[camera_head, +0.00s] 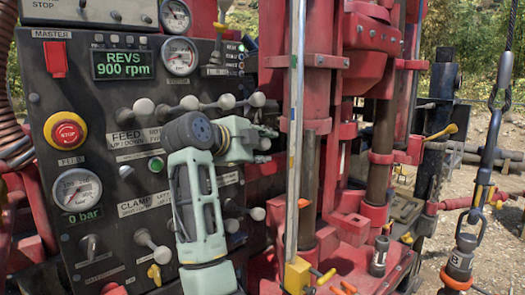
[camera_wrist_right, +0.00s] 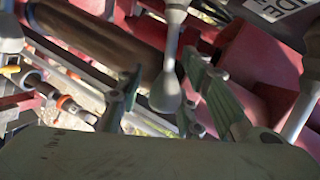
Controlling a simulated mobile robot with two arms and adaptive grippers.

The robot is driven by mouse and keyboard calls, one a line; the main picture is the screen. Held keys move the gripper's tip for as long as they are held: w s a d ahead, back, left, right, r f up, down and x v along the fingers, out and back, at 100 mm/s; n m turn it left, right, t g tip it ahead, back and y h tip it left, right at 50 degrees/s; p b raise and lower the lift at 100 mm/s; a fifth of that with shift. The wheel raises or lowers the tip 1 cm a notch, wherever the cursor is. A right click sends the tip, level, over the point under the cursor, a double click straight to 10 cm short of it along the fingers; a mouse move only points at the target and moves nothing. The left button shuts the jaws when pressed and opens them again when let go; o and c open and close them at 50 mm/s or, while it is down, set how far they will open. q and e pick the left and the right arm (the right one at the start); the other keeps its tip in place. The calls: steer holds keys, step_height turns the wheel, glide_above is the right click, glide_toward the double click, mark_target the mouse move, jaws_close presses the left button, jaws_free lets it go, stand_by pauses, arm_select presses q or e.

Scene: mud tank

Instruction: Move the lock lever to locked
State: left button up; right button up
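The control panel (camera_head: 105,130) carries several levers with pale knobs, and no readable label marks one as the lock lever. A small lever (camera_head: 219,45) stands at the panel's top right above a partly readable label. My right gripper (camera_head: 268,136) is in front of the panel's right edge, just below a pale knob (camera_head: 257,99). In the right wrist view its fingers are apart, with a grey-white lever knob (camera_wrist_right: 165,93) showing between them. I cannot tell whether they touch it. My right arm hides part of the panel's middle. My left gripper is out of view.
A red stop button (camera_head: 66,131) and a pressure gauge (camera_head: 77,190) are on the panel's left. Red rig columns (camera_head: 328,90) and a silver pole (camera_head: 295,120) stand close right of the gripper.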

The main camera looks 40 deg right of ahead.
steer(key=shift+s+a+r, duration=0.1)
steer(key=shift+s+r, duration=0.1)
steer(key=shift+s, duration=0.05)
steer(key=shift+c, duration=0.3)
steer(key=shift+f, duration=0.1)
jaws_close()
